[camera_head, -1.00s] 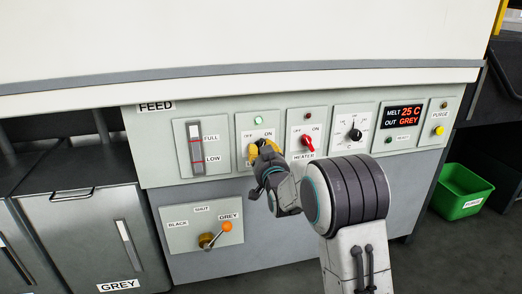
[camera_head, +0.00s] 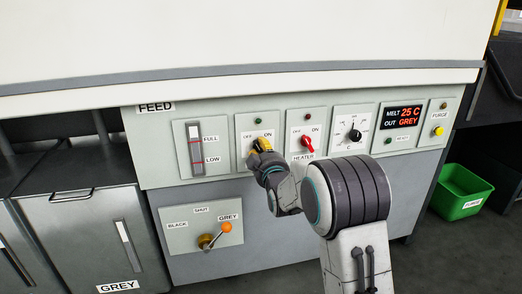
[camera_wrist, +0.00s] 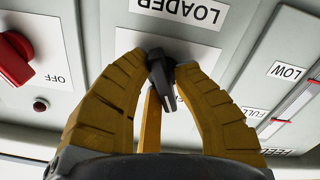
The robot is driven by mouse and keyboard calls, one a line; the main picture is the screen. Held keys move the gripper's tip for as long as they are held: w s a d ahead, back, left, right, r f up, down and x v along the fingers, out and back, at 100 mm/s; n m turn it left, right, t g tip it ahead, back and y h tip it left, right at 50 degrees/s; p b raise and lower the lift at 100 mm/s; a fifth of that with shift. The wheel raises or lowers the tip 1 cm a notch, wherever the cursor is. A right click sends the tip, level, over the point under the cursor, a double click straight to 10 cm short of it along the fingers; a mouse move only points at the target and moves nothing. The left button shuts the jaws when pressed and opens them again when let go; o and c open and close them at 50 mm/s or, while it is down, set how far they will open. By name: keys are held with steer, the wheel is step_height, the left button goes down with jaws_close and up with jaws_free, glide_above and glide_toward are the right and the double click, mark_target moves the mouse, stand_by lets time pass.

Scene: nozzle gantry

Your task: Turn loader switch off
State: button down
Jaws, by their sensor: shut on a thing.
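The loader switch (camera_wrist: 165,82) is a black knob on a light panel, under an upside-down LOADER label (camera_wrist: 180,10) in the wrist view. My gripper (camera_wrist: 163,68) is shut on it, with yellow fingers on either side of the knob. In the head view my gripper (camera_head: 259,145) covers most of the switch, between the OFF and ON labels. The loader lamp (camera_head: 257,121) above it is dark. Which label the knob points to is hard to tell behind the fingers.
The red heater switch (camera_head: 308,143) is close on the right, with a black dial (camera_head: 354,135) beyond it. A level gauge (camera_head: 196,148) is on the left. An orange-tipped lever (camera_head: 225,227) sits below. A green bin (camera_head: 462,190) stands at the right.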

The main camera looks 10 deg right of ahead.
steer(key=shift+r+n, duration=0.35)
steer(key=shift+n, duration=0.15)
steer(key=c, duration=1.5)
jaws_free()
steer(key=o, duration=0.4)
steer(key=shift+w+f, duration=0.1)
steer(key=shift+f, duration=0.1)
steer(key=s, duration=1.2)
steer(key=shift+a, duration=0.1)
